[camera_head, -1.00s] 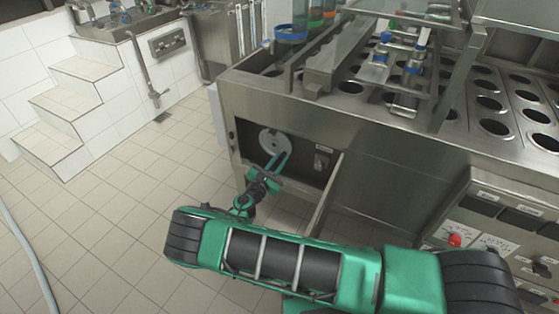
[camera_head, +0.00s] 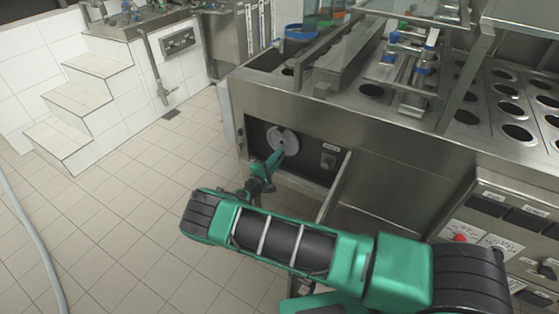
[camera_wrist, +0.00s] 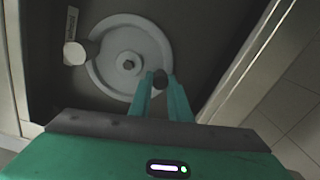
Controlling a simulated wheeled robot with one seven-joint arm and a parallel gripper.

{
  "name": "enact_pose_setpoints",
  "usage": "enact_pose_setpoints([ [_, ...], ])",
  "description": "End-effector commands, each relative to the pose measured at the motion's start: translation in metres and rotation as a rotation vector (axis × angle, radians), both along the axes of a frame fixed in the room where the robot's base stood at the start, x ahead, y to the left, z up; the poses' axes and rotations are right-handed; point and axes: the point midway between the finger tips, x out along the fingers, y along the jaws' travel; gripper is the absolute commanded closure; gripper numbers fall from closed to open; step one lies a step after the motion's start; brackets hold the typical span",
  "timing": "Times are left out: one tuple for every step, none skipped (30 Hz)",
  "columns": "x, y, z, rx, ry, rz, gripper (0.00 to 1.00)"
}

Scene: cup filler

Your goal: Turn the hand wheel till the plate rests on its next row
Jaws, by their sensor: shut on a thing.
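My gripper (camera_head: 276,158) is at the wheel's lower edge.
An open door (camera_head: 335,187) stands out at the recess's right side, close to my arm. White tiled steps (camera_head: 75,115) are at the left. The tiled floor (camera_head: 125,215) there is mostly clear; a grey hose (camera_head: 38,240) lies on it.

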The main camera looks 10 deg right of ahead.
Motion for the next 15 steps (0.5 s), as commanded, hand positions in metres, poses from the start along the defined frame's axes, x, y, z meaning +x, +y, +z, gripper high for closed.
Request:
enact_pose_setpoints([
  [0.001,0.004,-0.004,0.038,-0.020,0.003,1.00],
  [0.002,0.006,-0.004,0.061,-0.038,0.003,1.00],
  [0.003,0.007,-0.003,0.090,-0.061,0.003,1.00],
  [0.004,0.009,-0.003,0.111,-0.077,0.003,1.00],
  [0.005,0.010,-0.003,0.131,-0.094,0.003,1.00],
  [0.006,0.011,-0.003,0.159,-0.115,0.003,1.00],
  [0.007,0.012,-0.003,0.180,-0.131,0.003,1.00],
  [0.007,0.014,-0.003,0.199,-0.145,0.003,1.00],
  [0.008,0.015,-0.003,0.223,-0.164,0.003,1.00],
  [0.009,0.016,-0.002,0.242,-0.178,0.003,1.00],
  [0.010,0.016,-0.002,0.259,-0.191,0.003,1.00],
  [0.011,0.017,-0.001,0.279,-0.208,0.002,1.00],
  [0.011,0.018,-0.001,0.295,-0.221,0.002,1.00],
  [0.012,0.019,-0.001,0.310,-0.232,0.002,1.00],
  [0.013,0.020,0.000,0.328,-0.247,0.002,1.00],
])
